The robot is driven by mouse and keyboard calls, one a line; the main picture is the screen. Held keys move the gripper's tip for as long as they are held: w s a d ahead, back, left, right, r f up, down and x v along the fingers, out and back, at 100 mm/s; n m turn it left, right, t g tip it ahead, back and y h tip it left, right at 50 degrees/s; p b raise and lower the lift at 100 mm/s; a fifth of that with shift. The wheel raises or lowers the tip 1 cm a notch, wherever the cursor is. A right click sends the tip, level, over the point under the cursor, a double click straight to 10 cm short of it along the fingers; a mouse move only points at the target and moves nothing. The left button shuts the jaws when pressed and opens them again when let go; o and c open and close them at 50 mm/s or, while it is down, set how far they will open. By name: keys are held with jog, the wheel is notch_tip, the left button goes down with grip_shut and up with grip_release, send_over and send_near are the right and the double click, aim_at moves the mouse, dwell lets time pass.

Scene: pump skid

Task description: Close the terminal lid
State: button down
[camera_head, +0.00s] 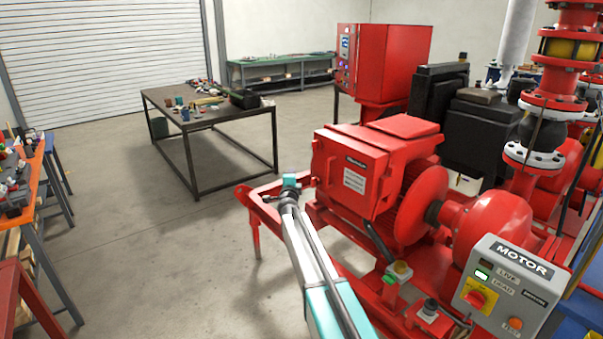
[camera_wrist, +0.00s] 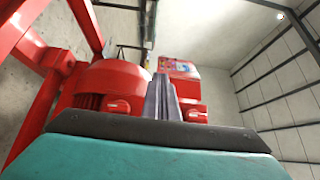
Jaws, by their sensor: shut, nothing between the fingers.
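The red motor's terminal box (camera_head: 352,175) is at the middle of the head view, with a black nameplate and a pale label on its front panel. This front panel appears to be the lid, and I cannot tell whether it is fully shut or ajar. My arm reaches up from the bottom of the head view, and its teal wrist (camera_head: 291,181) is left of the box, apparently clear of it. The fingers are not clear in that view. In the wrist view, my gripper (camera_wrist: 163,88) shows two grey fingers together and empty, with red machinery (camera_wrist: 115,78) beyond them.
A red skid frame (camera_head: 262,208) runs below my wrist. The motor control box (camera_head: 505,285) stands at the lower right. A dark workbench (camera_head: 190,128) with small items is at the back left. Open floor (camera_head: 150,260) lies left of the skid.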

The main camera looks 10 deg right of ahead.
jog(key=shift+s+a, duration=0.3)
jog(key=shift+a, duration=0.35)
jog(key=shift+s+a, duration=0.25)
jog(key=shift+a, duration=0.35)
